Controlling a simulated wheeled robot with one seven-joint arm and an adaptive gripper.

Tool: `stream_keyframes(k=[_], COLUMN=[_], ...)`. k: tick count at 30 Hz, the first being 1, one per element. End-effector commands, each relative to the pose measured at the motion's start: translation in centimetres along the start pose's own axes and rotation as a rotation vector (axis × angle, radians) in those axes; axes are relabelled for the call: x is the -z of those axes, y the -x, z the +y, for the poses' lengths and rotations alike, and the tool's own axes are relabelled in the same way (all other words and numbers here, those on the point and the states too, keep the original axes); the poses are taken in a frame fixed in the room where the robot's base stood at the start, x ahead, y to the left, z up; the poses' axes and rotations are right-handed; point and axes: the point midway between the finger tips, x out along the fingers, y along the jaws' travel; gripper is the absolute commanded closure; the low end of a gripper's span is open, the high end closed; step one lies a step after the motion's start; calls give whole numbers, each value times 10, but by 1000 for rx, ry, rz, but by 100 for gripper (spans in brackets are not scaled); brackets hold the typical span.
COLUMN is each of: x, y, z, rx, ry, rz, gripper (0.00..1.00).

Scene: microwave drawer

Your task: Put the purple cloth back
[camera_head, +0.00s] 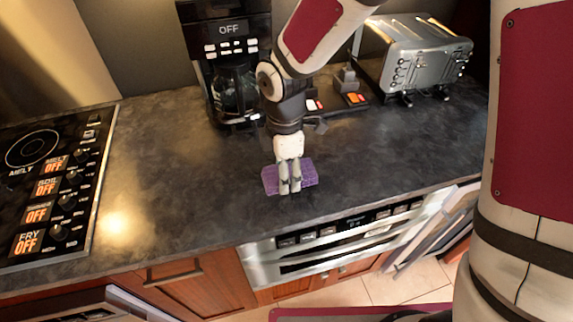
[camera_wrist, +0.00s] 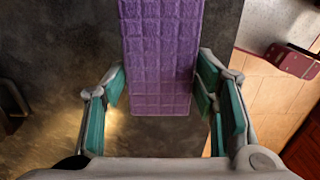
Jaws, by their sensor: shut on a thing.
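The purple cloth (camera_head: 308,174) is a flat purple block with a grid pattern, at the front middle of the dark counter in the head view. It fills the upper middle of the wrist view (camera_wrist: 160,50), lying between the two teal-padded fingers. My gripper (camera_head: 289,188) points down over the cloth and is shut on it; it also shows in the wrist view (camera_wrist: 162,85). I cannot tell whether the cloth rests on the counter or hangs just above it. The fingers hide the middle of the cloth in the head view.
A coffee maker (camera_head: 228,60) and a toaster (camera_head: 425,55) stand at the back of the counter (camera_head: 160,165). A stove panel with knobs (camera_head: 50,185) is at left. A microwave drawer (camera_head: 330,245) sits under the front edge. The counter left of the cloth is clear.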

Motion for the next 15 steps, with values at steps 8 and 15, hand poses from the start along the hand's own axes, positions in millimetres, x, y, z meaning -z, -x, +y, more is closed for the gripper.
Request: stream_keyframes(k=[8, 15], x=[-9, -8], y=[-5, -33], z=[20, 18], rx=[2, 4], ry=[0, 2], rz=[0, 0], gripper=[82, 82])
